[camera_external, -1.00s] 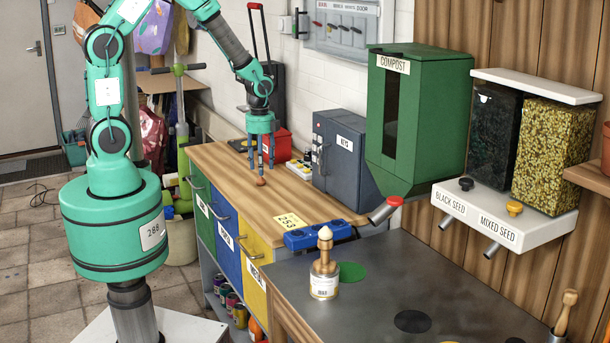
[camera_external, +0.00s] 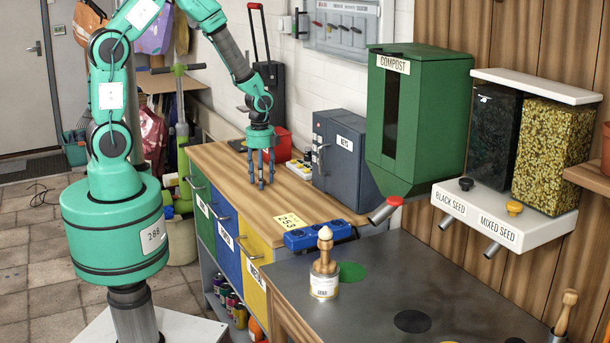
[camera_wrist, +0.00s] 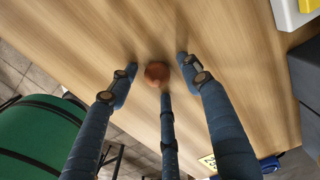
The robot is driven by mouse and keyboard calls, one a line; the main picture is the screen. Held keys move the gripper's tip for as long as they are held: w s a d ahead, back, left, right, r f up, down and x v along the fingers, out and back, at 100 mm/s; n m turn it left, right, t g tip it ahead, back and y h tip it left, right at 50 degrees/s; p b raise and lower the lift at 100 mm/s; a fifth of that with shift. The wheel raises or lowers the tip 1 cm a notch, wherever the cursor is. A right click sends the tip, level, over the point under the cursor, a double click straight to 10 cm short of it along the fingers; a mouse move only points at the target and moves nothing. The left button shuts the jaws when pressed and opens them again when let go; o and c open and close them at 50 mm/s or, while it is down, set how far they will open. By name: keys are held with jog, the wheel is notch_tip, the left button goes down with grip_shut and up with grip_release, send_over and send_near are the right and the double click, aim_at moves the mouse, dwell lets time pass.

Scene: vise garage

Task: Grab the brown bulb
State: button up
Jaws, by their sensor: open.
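The brown bulb (camera_wrist: 157,73) is a small round reddish-brown thing on the wooden counter in the wrist view. My gripper (camera_wrist: 155,78) has three blue fingers spread around it. Two fingers stand left and right of the bulb with gaps, and the third reaches up from below, its tip close under the bulb; I cannot tell whether it touches. In the external view my gripper (camera_external: 262,184) points down with its fingertips near the counter top.
The wooden counter (camera_external: 225,168) carries a dark grey key box (camera_external: 340,165), a yellow number card (camera_external: 291,221) and a blue block (camera_external: 318,235). A red bin (camera_external: 281,146) stands behind my gripper. The counter around the fingers is clear.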

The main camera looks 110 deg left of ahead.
dwell(0.4)
jog(key=c, duration=1)
jog(key=shift+o, duration=0.2)
jog(key=shift+r, duration=0.1)
jog(key=shift+r+p, duration=0.3)
jog(key=shift+r, duration=0.55)
notch_tip(320, 180, up, 2)
jog(key=shift+s+d+p, duration=0.15)
jog(key=shift+p, duration=0.15)
jog(key=s+d+r+p, duration=0.1)
jog(key=s+d, duration=1)
jog(key=shift+p, duration=0.35)
jog(key=shift+s+r, duration=0.1)
